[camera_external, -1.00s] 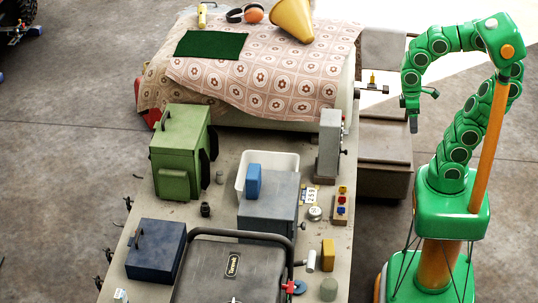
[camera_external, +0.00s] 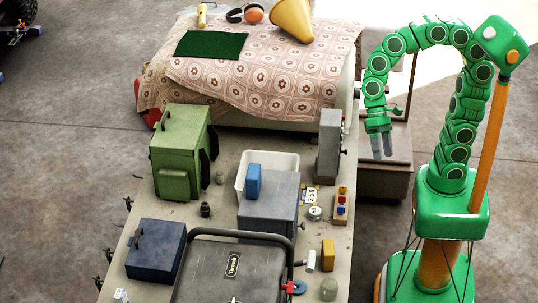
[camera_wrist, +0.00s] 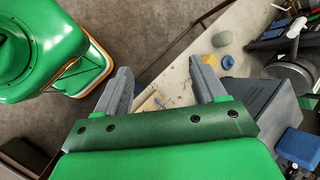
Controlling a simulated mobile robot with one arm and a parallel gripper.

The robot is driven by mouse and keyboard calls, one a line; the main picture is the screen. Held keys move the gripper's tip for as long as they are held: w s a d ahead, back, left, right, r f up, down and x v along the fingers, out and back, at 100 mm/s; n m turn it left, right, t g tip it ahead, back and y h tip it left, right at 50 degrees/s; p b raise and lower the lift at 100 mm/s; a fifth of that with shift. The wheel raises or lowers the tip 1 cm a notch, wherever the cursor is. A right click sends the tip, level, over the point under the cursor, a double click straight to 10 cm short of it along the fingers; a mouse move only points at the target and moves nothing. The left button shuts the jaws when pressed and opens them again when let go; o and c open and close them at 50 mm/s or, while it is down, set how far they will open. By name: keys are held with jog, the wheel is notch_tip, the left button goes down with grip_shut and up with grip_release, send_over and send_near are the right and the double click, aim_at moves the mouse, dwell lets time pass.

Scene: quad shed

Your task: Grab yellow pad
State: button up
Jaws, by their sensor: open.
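The yellow pad (camera_external: 328,255) is a small upright yellow block near the right edge of the workbench in the external view. In the wrist view, a bit of yellow, likely the pad (camera_wrist: 208,60), shows beside the right finger, which seems to hide part of it. My gripper (camera_external: 381,146) is open and empty, fingers pointing down, just off the bench's right side and above and behind the pad. In the wrist view my gripper (camera_wrist: 160,82) has its two fingers well apart, with floor and bench edge between them.
The bench (camera_external: 230,150) holds a wooden block with colored knobs (camera_external: 342,208), a grey-green cylinder (camera_external: 328,289), a hammer-like tool (camera_external: 311,261), a grey box (camera_external: 268,205) and a black case (camera_external: 230,270). A grey upright device (camera_external: 329,145) stands near the gripper's left.

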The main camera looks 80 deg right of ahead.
jog(key=w+a+m+y, duration=0.45)
jog(key=w+a, duration=0.35)
jog(key=a, duration=0.3)
jog(key=m+t+y, duration=0.1)
jog(key=m+y, duration=0.1)
jog(key=m, duration=0.5)
send_over(328, 242)
jog(key=d, duration=0.2)
jog(key=shift+n, duration=0.25)
jog(key=f, duration=2.3)
jog(key=shift+w+d+f, duration=0.1)
jog(key=shift+d+f, duration=0.05)
jog(key=shift+d, duration=0.15)
jog(key=shift+x, duration=2.55)
jog(key=shift+c, duration=0.4)
jog(key=c, duration=0.9)
jog(key=shift+c, duration=0.2)
